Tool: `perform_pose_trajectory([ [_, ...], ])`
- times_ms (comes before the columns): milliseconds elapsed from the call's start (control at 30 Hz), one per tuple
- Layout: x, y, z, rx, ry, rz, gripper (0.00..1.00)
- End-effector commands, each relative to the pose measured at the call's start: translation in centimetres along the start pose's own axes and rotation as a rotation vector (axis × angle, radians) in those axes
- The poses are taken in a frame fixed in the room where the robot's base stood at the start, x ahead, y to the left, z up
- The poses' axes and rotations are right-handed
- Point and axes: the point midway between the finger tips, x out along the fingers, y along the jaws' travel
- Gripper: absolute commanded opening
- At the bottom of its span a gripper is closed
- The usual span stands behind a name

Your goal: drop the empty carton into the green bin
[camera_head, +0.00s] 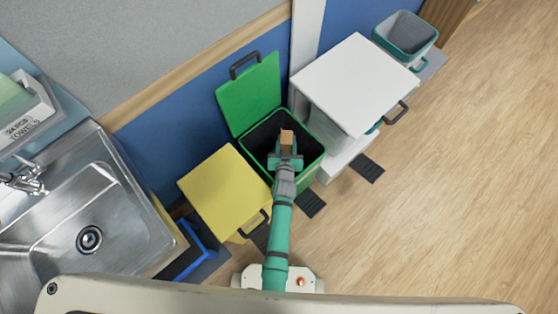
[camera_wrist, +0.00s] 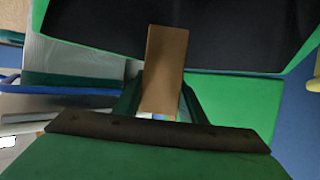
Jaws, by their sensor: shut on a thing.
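The green bin (camera_head: 312,154) stands against the blue wall with its green lid (camera_head: 250,95) raised. Its dark inside shows in the head view, and its green rim (camera_wrist: 230,65) and black interior show in the wrist view. My gripper (camera_head: 286,152) is over the bin's opening. It is shut on the brown carton (camera_head: 287,138), a small plain box. In the wrist view the carton (camera_wrist: 164,70) stands out between the two fingers (camera_wrist: 160,100), against the dark interior. I cannot tell how far the carton is above or below the rim.
A yellow bin (camera_head: 225,190) with its lid down stands left of the green bin. A white bin (camera_head: 355,80) stands to the right, with a small grey-and-teal bin (camera_head: 405,35) beyond. A steel sink (camera_head: 80,225) is at far left. The wooden floor (camera_head: 450,200) at right is clear.

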Motion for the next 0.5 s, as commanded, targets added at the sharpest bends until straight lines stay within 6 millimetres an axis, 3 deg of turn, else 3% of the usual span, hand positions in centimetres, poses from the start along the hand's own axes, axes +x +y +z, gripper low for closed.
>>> perform_pose_trajectory([
  [200,0.6,0.1,1.5,0.002,0.0,0.002,0.16],
  [500,0.7,0.2,1.8,0.001,0.001,0.003,0.16],
])
